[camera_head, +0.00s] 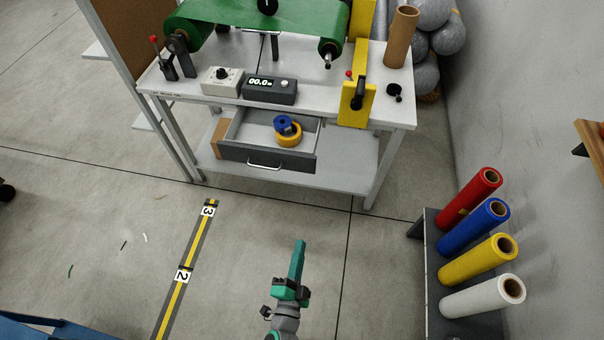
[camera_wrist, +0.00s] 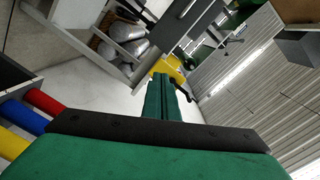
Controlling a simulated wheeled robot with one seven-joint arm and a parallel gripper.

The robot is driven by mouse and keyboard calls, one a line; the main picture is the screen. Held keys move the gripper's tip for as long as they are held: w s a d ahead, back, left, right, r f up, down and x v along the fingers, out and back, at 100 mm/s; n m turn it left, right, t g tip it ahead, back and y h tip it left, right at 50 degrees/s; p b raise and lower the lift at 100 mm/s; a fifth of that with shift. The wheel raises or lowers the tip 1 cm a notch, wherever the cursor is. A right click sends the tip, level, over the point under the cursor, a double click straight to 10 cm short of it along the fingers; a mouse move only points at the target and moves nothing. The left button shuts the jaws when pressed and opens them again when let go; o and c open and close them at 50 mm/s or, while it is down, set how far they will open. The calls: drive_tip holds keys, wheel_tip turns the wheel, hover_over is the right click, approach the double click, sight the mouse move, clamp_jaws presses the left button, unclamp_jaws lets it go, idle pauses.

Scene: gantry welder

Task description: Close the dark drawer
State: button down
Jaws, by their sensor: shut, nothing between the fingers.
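The dark drawer (camera_head: 245,155) is pulled open under the white workbench (camera_head: 340,106). Its dark grey front with a pale bar handle faces me, and its light interior shows from above. A blue roll (camera_head: 283,123) and a yellow-orange roll (camera_head: 289,138) lie inside, towards the right. My gripper (camera_head: 299,243) is shut and empty, above the floor in front of the bench, apart from the drawer. In the wrist view my shut green fingers (camera_wrist: 160,78) point away from the camera. A dark panel that looks like the drawer front (camera_wrist: 179,22) shows at the top there.
A rack (camera_head: 432,270) with red, blue, yellow and white rolls stands at the right, by the wall. A lower shelf (camera_head: 345,173) lies beneath the drawer. The floor between my gripper and the bench is clear, with a numbered yellow-black strip (camera_head: 193,247) to the left.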

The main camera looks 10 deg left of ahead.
sight(304, 166)
drive_tip(key=w+a+f+m, duration=0.1)
drive_tip(key=w+m, duration=0.1)
drive_tip(key=w, duration=0.7)
drive_tip(key=w+a+f+m, duration=0.1)
drive_tip(key=w+m, duration=0.1)
drive_tip(key=w, duration=0.8)
drive_tip(key=w+a+f+m, duration=0.1)
drive_tip(key=w+a+m, duration=0.1)
drive_tip(key=w, duration=0.7)
drive_tip(key=shift+w, duration=0.3)
